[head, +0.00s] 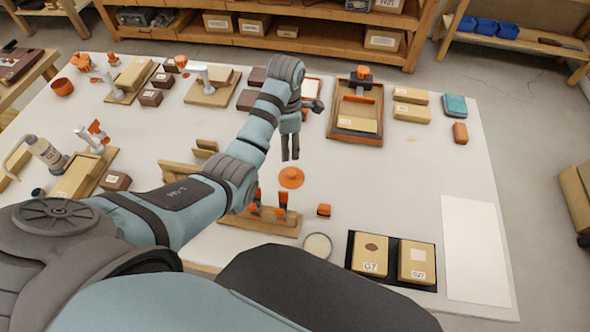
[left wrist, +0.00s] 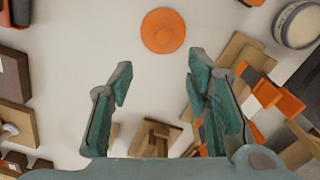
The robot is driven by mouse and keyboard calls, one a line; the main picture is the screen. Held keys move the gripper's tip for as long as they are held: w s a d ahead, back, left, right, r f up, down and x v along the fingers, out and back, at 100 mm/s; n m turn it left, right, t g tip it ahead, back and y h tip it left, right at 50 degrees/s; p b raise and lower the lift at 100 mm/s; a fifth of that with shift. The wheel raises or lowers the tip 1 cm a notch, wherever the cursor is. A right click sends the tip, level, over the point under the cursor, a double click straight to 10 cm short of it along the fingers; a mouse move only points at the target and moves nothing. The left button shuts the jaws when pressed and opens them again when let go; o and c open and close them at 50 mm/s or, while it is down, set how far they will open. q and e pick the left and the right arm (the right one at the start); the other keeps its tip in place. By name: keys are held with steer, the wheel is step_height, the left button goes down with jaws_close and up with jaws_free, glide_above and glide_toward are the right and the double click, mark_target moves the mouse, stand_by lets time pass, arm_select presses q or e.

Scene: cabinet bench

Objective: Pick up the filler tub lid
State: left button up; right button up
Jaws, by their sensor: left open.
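The filler tub lid is a flat orange disc (head: 291,177) lying on the white bench top, with a small raised middle. In the left wrist view the lid (left wrist: 163,31) is near the top centre, whole and unobstructed, beyond the fingertips. My left gripper (head: 290,155) points down just behind the lid in the head view. In the left wrist view its two fingers (left wrist: 158,75) are apart with nothing between them. A round pale tub (head: 317,246) stands on the bench nearer to me; it also shows in the left wrist view (left wrist: 297,24). My right gripper is not in view.
A wooden rack with orange-handled tools (head: 260,223) stands close to the lid. A black tray with two labelled blocks (head: 392,258) lies at the front right. A wooden tray (head: 356,110) sits farther back.

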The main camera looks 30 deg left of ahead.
arm_select(q)
steer(key=b, duration=0.1)
glide_above(291, 172)
steer(key=f, duration=0.6)
steer(key=shift+s+a+f, duration=0.2)
steer(key=shift+s+a, duration=0.1)
steer(key=shift+s, duration=0.1)
steer(key=f, duration=0.2)
steer(key=f+b, duration=0.1)
steer(key=f, duration=0.1)
steer(key=f+b, duration=0.1)
steer(key=f, duration=0.1)
steer(key=shift+w+d+f, duration=0.15)
steer(key=shift+w+d, duration=0.25)
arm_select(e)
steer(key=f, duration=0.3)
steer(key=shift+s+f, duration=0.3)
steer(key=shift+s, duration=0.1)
arm_select(q)
steer(key=c, duration=0.9)
